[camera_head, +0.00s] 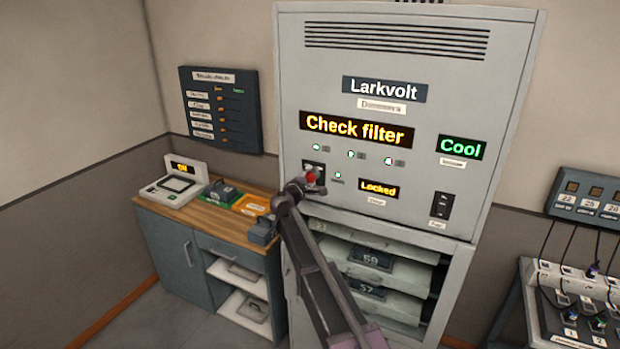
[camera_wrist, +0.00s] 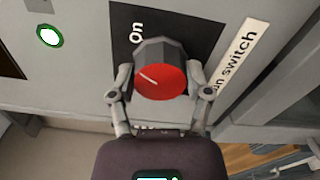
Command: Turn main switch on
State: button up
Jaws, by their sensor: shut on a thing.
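The main switch is a red-faced rotary knob (camera_wrist: 160,82) with a dark grey faceted body on a black plate (camera_wrist: 205,25). A short white line on its face slants toward the upper left of the wrist view. The word "On" stands on the plate above and left of the knob. A label ending in "switch" (camera_wrist: 237,62) runs beside the plate. My gripper (camera_wrist: 160,93) is shut on the knob, one finger on each side. In the head view the red knob (camera_head: 311,178) shows at my gripper (camera_head: 304,186), on the cabinet's lower left front; the fingers partly hide its plate.
The grey Larkvolt cabinet (camera_head: 410,75) shows "Check filter", "Cool" and "Locked". Several green indicators, one also in the wrist view (camera_wrist: 49,36), and a black rocker switch (camera_head: 441,205) are on its front. Open drawer slots lie below. A wooden-topped counter (camera_head: 225,228) stands at left.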

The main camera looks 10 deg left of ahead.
jog(key=shift+w+m, duration=0.15)
jog(key=shift+m, duration=1.15)
jog(key=o, duration=1.2)
jog(key=shift+c, duration=0.2)
jog(key=shift+s, duration=0.2)
jog(key=v, duration=1.1)
jog(key=shift+s+a, duration=0.15)
jog(key=shift+s, duration=0.25)
